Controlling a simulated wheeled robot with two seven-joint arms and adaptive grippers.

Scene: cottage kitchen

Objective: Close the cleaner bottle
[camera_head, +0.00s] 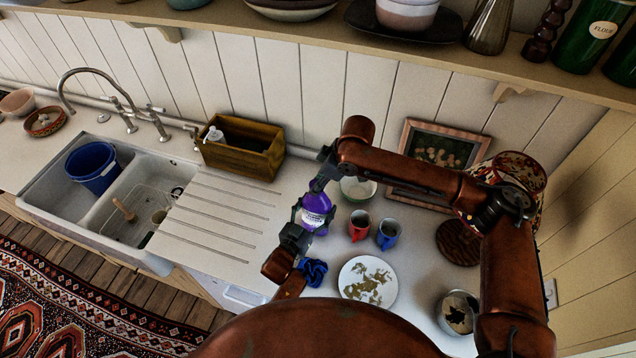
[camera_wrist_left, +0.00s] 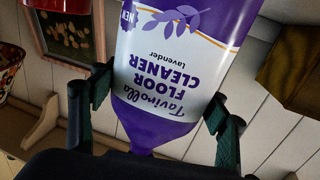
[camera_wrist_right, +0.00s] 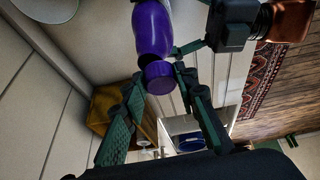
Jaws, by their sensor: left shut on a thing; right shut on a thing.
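My left gripper (camera_head: 302,215) is shut on the bottle's body from the left. My right gripper (camera_head: 324,172) is above the bottle's top. In the right wrist view the purple cap (camera_wrist_right: 160,78) sits between its fingertips, at the end of the bottle (camera_wrist_right: 152,30). I cannot tell whether the cap is fully seated on the neck.
A red mug (camera_head: 358,226) and a blue mug (camera_head: 387,234) stand close right of the bottle. A patterned plate (camera_head: 350,290), a blue cloth (camera_head: 314,271) and a bowl (camera_head: 358,194) are near. A wooden box (camera_head: 242,150) is at the back. The ribbed drainboard (camera_head: 215,215) is clear.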

